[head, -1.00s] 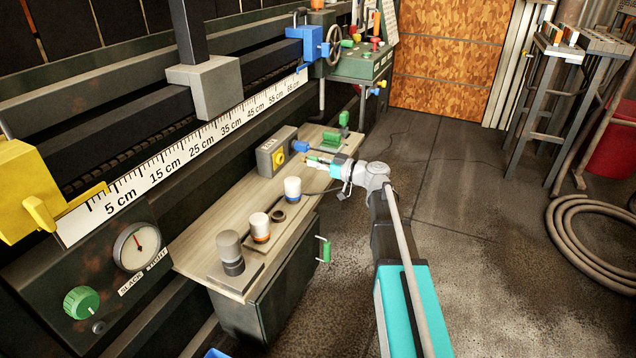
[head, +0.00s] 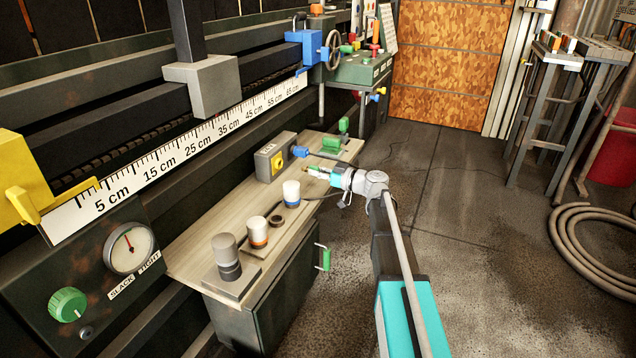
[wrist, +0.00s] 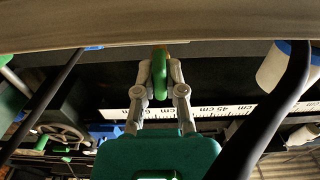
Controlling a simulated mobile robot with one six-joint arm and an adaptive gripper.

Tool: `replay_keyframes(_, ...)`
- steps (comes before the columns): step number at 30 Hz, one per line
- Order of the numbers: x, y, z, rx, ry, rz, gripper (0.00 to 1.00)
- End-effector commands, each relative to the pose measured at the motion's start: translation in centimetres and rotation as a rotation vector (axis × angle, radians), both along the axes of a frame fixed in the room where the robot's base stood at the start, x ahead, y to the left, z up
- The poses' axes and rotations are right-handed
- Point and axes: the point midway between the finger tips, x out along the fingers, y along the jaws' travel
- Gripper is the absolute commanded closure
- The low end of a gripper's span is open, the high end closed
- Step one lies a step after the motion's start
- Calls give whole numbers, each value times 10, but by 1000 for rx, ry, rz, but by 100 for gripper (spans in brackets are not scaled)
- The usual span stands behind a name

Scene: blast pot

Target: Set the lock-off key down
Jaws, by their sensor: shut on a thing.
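My gripper (head: 322,173) is over the right part of the wooden bench top (head: 190,250), in front of the grey box with a yellow knob. In the wrist view my gripper (wrist: 160,85) is shut on a green, upright, rounded piece, which I take to be the lock-off key (wrist: 160,70). A small orange-brown bit shows at its far end. In the head view only a small green bit of the key (head: 314,170) shows at the fingertips. I cannot tell whether the key touches the bench.
The grey box (head: 268,160) stands at the bench's back, with a blue plug (head: 300,151) and green block (head: 331,145) to its right. White pots (head: 291,194) (head: 258,231) and a grey cylinder (head: 227,256) stand front left. Bare wood lies between.

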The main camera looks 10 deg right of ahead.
Motion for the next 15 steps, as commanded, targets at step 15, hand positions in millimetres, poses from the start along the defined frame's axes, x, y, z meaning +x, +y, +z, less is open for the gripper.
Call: replay_keyframes(15, 3, -1, -35, 0, 0, 1, 100)
